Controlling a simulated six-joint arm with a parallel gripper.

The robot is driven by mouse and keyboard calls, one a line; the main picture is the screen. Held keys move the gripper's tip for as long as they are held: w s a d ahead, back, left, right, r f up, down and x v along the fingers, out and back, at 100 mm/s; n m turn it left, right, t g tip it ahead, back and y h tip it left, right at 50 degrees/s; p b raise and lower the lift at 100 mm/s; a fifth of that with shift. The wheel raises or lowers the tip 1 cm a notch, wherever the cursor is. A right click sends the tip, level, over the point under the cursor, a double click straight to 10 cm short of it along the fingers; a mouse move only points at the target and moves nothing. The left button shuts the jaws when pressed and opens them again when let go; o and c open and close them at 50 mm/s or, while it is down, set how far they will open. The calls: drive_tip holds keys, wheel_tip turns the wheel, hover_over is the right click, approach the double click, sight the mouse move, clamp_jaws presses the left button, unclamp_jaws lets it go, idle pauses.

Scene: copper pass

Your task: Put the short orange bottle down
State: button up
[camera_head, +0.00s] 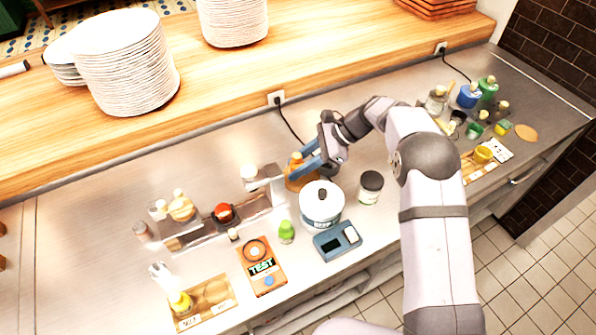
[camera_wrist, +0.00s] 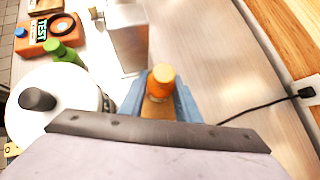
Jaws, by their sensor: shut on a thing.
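The short orange bottle (camera_head: 296,160) is between the blue fingers of my gripper (camera_head: 311,160), behind the white pot. My gripper is shut on the bottle. I cannot tell whether its base touches the steel counter (camera_head: 350,150).
A white lidded pot (camera_head: 321,212) stands close in front of my gripper, with a dark-lidded jar (camera_head: 371,186) to its right. A metal box-shaped fixture (camera_wrist: 127,38) is close by. A black cord (camera_head: 289,122) runs behind. Bare counter lies behind the bottle.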

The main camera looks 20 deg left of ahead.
drive_tip(key=shift+f+p, duration=0.5)
drive_tip(key=shift+f, duration=1.15)
drive_tip(key=shift+f, duration=0.1)
drive_tip(key=o, duration=1.2)
drive_tip(key=shift+r, duration=0.2)
drive_tip(key=shift+w+d+r, duration=0.15)
drive_tip(key=shift+d, duration=0.1)
drive_tip(key=b+v, duration=0.4)
drive_tip(key=v, duration=0.7)
drive_tip(key=shift+d+r, duration=0.1)
drive_tip(key=shift+r, duration=0.05)
drive_tip(key=shift+b, duration=0.3)
